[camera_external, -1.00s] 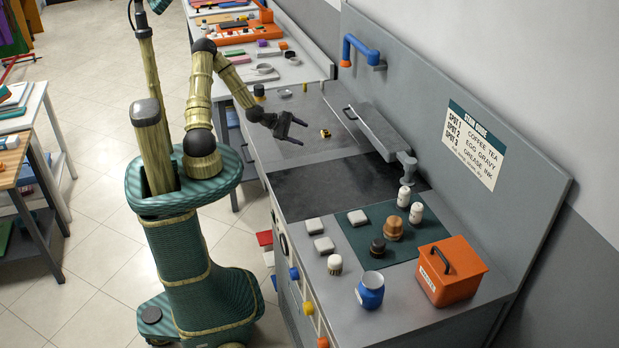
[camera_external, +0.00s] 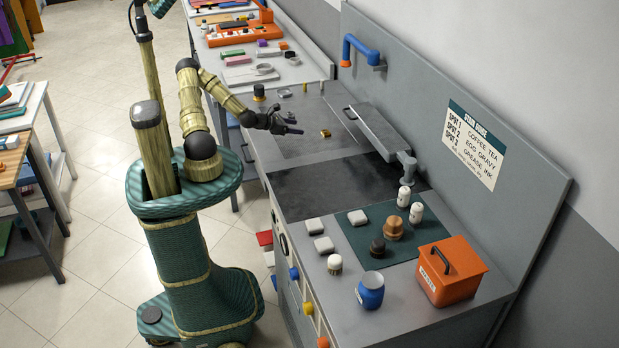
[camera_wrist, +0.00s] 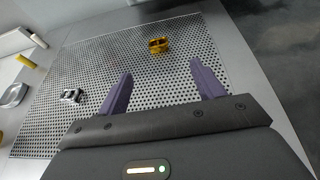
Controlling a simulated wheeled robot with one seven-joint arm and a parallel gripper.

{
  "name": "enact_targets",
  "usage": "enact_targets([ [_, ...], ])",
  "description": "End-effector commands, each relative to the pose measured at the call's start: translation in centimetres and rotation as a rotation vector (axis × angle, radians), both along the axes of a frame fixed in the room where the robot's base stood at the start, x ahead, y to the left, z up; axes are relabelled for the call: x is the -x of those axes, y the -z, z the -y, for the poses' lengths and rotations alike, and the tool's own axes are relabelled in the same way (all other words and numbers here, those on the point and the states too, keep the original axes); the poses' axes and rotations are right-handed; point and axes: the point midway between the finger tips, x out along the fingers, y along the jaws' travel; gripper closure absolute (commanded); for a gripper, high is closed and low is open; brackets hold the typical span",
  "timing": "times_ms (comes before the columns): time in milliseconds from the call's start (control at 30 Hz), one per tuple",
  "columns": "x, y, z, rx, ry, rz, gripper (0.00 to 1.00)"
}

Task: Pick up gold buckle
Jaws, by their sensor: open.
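A small gold buckle (camera_wrist: 158,45) lies on a perforated metal plate (camera_wrist: 110,50) in the wrist view. It also shows in the external view (camera_external: 325,133) on the grey worktop, to the right of my gripper. My gripper (camera_wrist: 162,75) is open and empty, its two purple fingers spread apart. In the wrist view the buckle sits beyond the fingertips, roughly between their lines. In the external view my gripper (camera_external: 292,126) hangs over the left part of the worktop, apart from the buckle.
A small silver piece (camera_wrist: 72,96) lies on the plate to the left. A hinged grey arm board (camera_external: 375,130) stands right of the buckle. A dark panel (camera_external: 335,187) is nearer, then a green mat (camera_external: 375,250) with bottles and brushes, and an orange box (camera_external: 450,275).

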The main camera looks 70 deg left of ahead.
Motion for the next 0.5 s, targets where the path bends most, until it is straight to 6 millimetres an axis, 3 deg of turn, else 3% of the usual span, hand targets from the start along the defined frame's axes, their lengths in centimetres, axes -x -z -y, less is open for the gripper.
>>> enact_targets([
  [500, -7.9, 3.2, -0.3, -0.001, 0.003, 0.0, 0.33],
])
